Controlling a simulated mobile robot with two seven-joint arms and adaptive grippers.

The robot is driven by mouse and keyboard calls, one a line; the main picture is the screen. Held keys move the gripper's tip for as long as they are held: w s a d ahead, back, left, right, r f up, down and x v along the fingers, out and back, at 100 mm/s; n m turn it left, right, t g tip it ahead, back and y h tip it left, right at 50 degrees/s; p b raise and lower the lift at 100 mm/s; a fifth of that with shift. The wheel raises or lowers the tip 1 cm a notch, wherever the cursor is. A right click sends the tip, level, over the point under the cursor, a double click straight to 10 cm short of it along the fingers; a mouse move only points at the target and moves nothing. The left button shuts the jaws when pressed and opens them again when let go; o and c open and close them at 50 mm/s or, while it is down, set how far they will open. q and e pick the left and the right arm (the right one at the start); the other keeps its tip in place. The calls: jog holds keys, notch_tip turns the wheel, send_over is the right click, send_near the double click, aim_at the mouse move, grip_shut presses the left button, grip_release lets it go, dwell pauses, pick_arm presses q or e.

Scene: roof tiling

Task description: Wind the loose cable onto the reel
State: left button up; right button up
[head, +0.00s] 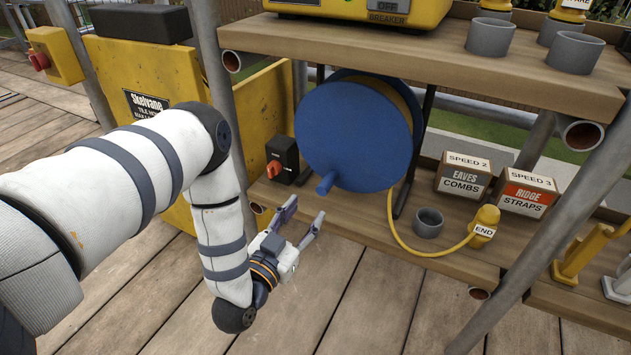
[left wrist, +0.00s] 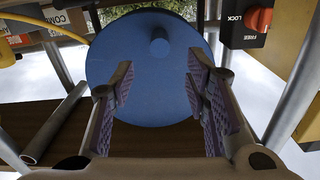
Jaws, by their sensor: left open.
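The blue reel (head: 350,135) stands upright in a black frame on the lower shelf, with a crank knob (head: 327,183) at its lower left in the head view. In the left wrist view the reel (left wrist: 125,65) fills the middle, its knob (left wrist: 159,46) ahead between the fingers. The loose yellow cable (head: 420,252) hangs from the reel in a curve to a yellow plug (head: 484,226) marked END on the shelf. My left gripper (head: 304,220) is open and empty, just below and in front of the knob, apart from it. My right gripper is not in view.
A black box with a red lock switch (head: 274,168) stands left of the reel. A grey cup (head: 428,222) and boxes of eaves combs (head: 461,180) and ridge straps (head: 526,192) stand to the right. The upper shelf (head: 420,57) overhangs; scaffold poles stand nearby.

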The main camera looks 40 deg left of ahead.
aim_at(324, 187)
pick_arm(q)
jog(key=b+x, duration=0.2)
jog(key=x, duration=0.7)
jog(key=shift+w+f+b, duration=0.2)
jog(key=shift+b, duration=0.1)
jog(key=shift+w+a, duration=0.1)
jog(key=shift+w, duration=0.3)
jog(key=shift+r, duration=0.1)
grip_shut()
